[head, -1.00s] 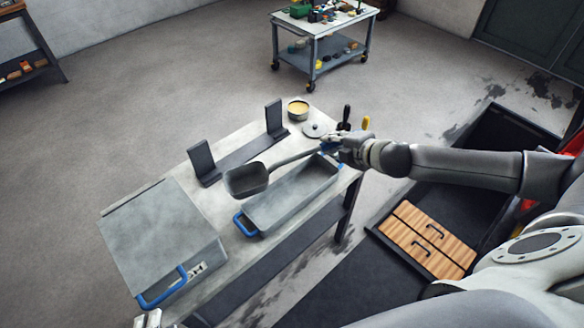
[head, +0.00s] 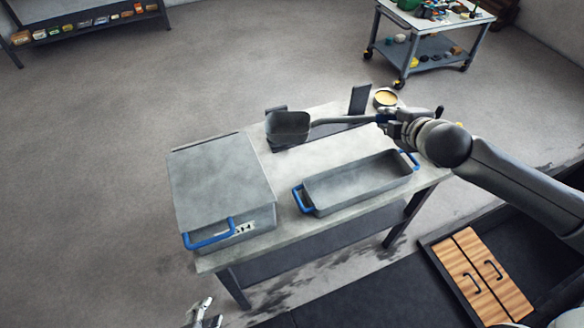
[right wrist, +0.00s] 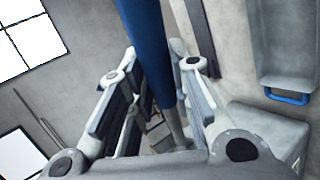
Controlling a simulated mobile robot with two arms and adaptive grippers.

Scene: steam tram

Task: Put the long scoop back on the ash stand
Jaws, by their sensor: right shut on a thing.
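The long scoop has a dark grey square pan (head: 288,126) and a thin shaft with a blue grip, which shows large in the right wrist view (right wrist: 146,40). My right gripper (head: 386,118) is shut on the blue grip. The scoop lies roughly level across the back of the table, pan to the left. The ash stand has two dark uprights, the right one (head: 358,99) clear and the left one mostly behind the pan. I cannot tell whether the scoop touches the stand. My left gripper (head: 205,316) is at the bottom edge, partly cut off, away from the scoop.
The table (head: 325,150) also holds a grey lidded box (head: 220,180) with a blue handle at left, a long open ash pan (head: 355,185) with blue handles in front, and a tin of yellow stuff (head: 385,98) at back right. A wheeled cart (head: 430,48) stands well behind.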

